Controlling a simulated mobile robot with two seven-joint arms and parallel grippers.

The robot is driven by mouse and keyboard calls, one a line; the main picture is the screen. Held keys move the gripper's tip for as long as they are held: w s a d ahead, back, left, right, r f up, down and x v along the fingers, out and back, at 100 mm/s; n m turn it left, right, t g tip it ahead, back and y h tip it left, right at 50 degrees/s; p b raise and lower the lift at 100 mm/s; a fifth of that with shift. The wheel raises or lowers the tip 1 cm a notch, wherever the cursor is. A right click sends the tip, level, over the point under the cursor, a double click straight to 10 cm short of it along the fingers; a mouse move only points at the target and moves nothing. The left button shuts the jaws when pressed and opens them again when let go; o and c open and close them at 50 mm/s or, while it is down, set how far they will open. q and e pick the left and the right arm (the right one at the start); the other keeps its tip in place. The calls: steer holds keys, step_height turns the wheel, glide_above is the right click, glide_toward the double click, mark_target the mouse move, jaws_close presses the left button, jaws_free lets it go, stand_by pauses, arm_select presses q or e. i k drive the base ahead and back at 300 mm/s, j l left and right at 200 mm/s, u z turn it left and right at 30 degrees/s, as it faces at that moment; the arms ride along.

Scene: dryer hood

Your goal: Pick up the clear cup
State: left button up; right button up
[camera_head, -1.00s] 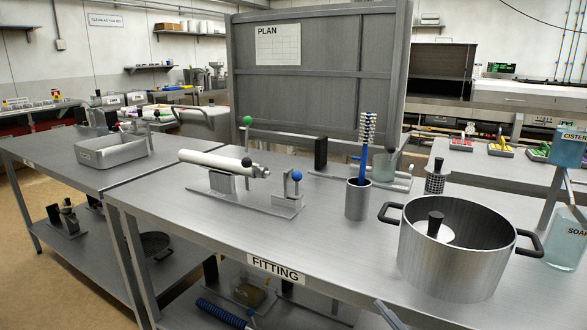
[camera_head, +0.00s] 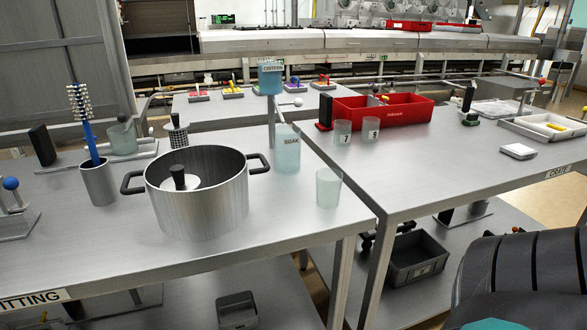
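A clear, frosted cup (camera_head: 328,188) stands upright and looks empty near the right end of the fitting table (camera_head: 110,245). It is right of the large steel pot (camera_head: 200,205) and in front of the soap container (camera_head: 286,152). Two more translucent cups, marked 7 (camera_head: 342,132) and 9 (camera_head: 371,130), stand on the right-hand table (camera_head: 450,165). Another clear vessel (camera_head: 123,138) stands at the back left. Neither of my grippers is in view.
A cylindrical holder (camera_head: 98,184) with a blue-handled brush stands left of the pot. A red bin (camera_head: 385,110) is behind the numbered cups. A narrow gap separates the two tables. A dark ribbed shape (camera_head: 525,270) fills the lower right corner.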

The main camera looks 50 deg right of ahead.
mark_target(328, 181)
steer(key=z, duration=1.75)
